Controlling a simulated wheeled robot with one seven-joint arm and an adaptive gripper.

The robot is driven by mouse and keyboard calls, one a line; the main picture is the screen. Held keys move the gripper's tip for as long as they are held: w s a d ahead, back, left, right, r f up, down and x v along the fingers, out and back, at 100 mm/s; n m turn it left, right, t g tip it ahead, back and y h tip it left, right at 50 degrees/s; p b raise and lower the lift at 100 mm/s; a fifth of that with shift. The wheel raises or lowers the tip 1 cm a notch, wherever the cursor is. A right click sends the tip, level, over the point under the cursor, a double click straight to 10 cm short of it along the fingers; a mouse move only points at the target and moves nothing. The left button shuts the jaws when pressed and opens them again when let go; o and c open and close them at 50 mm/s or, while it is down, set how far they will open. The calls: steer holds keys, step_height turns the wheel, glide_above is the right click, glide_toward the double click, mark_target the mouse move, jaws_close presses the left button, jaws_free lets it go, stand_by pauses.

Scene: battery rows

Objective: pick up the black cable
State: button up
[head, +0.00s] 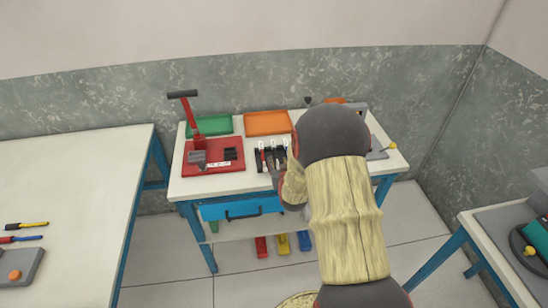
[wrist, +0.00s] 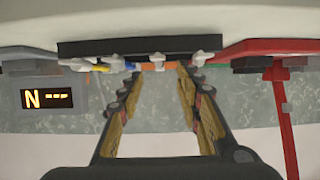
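I cannot clearly make out a black cable in either view. A black rack (head: 268,160) with several small upright pieces stands at the front middle of the far workbench; its dark edge also shows in the wrist view (wrist: 100,47), with white clips along it. My gripper (wrist: 158,72) is open, with a clear gap between its two fingers and nothing held. Its fingertips point at the rack's clips; I cannot tell if they touch. In the head view my arm covers the gripper's tips and the rack's right side.
A red press (head: 215,155) stands left of the rack. A green tray (head: 210,125) and an orange tray (head: 267,123) lie behind. A grey device with a lit display (wrist: 48,98) shows in the wrist view. A white table (head: 75,185) at left has free room.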

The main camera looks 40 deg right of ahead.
mark_target(277, 158)
steer(key=b+x, duration=0.1)
steer(key=x, duration=0.3)
steer(key=shift+w+d+f+b, duration=0.1)
steer(key=shift+d+f+b, duration=0.1)
steer(key=shift+b, duration=0.1)
steer(key=shift+c, duration=0.5)
steer(key=c, duration=0.8)
jaws_close()
